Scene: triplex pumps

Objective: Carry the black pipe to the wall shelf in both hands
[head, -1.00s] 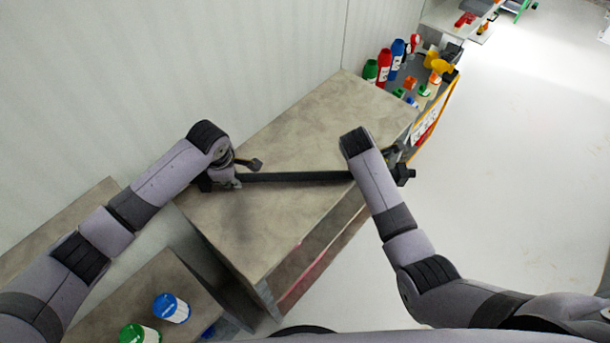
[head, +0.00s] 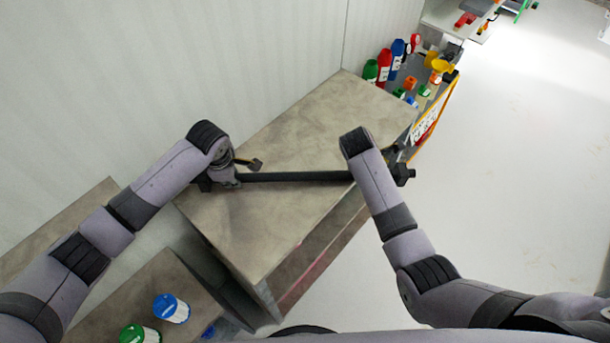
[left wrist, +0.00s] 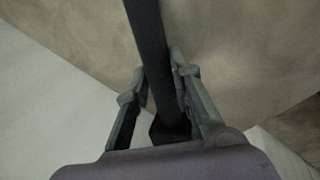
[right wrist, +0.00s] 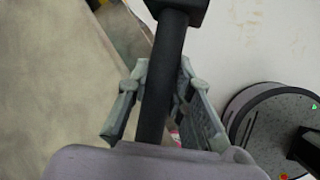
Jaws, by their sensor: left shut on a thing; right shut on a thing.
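The black pipe (head: 295,176) is held level between my two grippers, over the grey-brown top of a cabinet-like shelf unit (head: 285,125). My left gripper (head: 226,177) is shut on the pipe near its left end; in the left wrist view the pipe (left wrist: 150,45) runs between the fingers (left wrist: 160,92). My right gripper (head: 392,172) is near the other end, partly hidden behind my forearm. In the right wrist view its fingers (right wrist: 160,90) close around the pipe (right wrist: 167,55), with the thicker end piece beyond. I cannot tell whether the pipe touches the surface.
Bottles and small coloured parts (head: 400,65) stand on a unit at the back right. A lower surface at the front left carries a blue-lidded can (head: 171,309) and a green-lidded can (head: 138,334). A pale wall (head: 150,70) runs along the left. White floor (head: 510,180) is open at right.

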